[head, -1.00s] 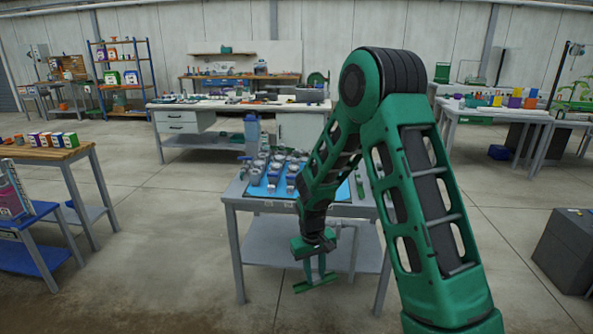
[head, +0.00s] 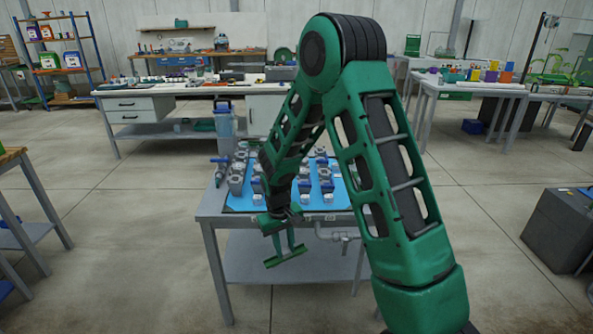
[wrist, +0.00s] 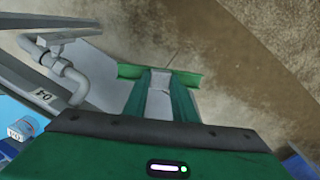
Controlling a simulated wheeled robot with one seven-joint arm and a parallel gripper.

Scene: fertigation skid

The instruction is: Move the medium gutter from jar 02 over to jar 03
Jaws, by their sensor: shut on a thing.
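My gripper (head: 284,244) is shut on a green gutter (head: 286,257), a short straight channel held crosswise. It hangs in front of the table's near edge, apart from the table, as seen in the head view. In the wrist view the gutter (wrist: 187,79) lies across the fingertips (wrist: 160,85), above the concrete floor. Several grey and blue jar-like pieces (head: 327,187) stand on a blue mat (head: 240,204) on the table. My arm hides part of them. I cannot read which are jar 02 and jar 03. A tag reading 04 (wrist: 43,97) sits on the table's edge.
The grey table (head: 210,209) has a lower shelf (head: 240,262) and a grey pipe (head: 335,234) under its front edge. A dark grey box (head: 565,230) stands on the floor at right. The floor between is clear. A long workbench (head: 150,96) stands behind.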

